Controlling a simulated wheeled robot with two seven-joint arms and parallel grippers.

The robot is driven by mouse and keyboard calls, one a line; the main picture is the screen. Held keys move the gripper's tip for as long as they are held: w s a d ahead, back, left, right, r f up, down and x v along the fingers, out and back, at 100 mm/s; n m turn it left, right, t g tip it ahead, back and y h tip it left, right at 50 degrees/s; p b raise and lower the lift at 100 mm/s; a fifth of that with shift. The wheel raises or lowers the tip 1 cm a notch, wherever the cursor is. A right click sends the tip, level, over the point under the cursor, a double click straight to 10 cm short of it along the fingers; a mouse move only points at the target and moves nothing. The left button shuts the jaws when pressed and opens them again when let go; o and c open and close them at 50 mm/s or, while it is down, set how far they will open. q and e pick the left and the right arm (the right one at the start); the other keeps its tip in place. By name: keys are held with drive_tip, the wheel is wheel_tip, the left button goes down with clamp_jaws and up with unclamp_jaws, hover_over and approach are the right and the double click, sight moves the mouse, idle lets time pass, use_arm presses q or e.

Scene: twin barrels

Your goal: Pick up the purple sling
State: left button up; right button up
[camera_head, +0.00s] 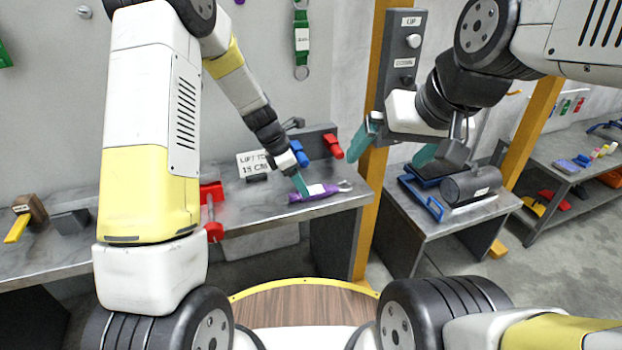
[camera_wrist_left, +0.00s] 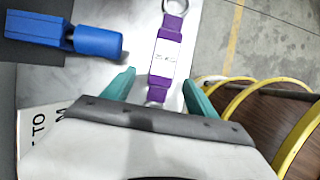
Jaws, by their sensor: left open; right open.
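The purple sling (camera_head: 314,192) lies on the grey workbench near its right end, with a white label in its middle and a metal ring at its end. In the left wrist view the sling (camera_wrist_left: 158,84) runs lengthwise between and beyond the two teal fingertips. My left gripper (camera_wrist_left: 158,88) is open, with its fingers on either side of the sling's near end. In the head view my left gripper (camera_head: 301,184) is at the sling's left part and hides some of it. My right gripper (camera_head: 390,152) is open and empty, in the air left of the grey cylinder.
Blue (camera_head: 299,153) and red (camera_head: 333,146) handled tools stand behind the sling. A sign (camera_head: 252,163) stands on the bench to its left, with a red clamp (camera_head: 212,200) nearby. A yellow post (camera_head: 369,215) stands at the bench's right end. A side table holds a grey cylinder (camera_head: 471,184).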

sight(314, 193)
use_arm(q)
drive_tip(key=x, duration=0.3)
drive_tip(key=shift+s+d+f, duration=0.15)
drive_tip(key=shift+d+f, duration=0.05)
drive_tip(key=shift+f, duration=0.05)
clamp_jaws()
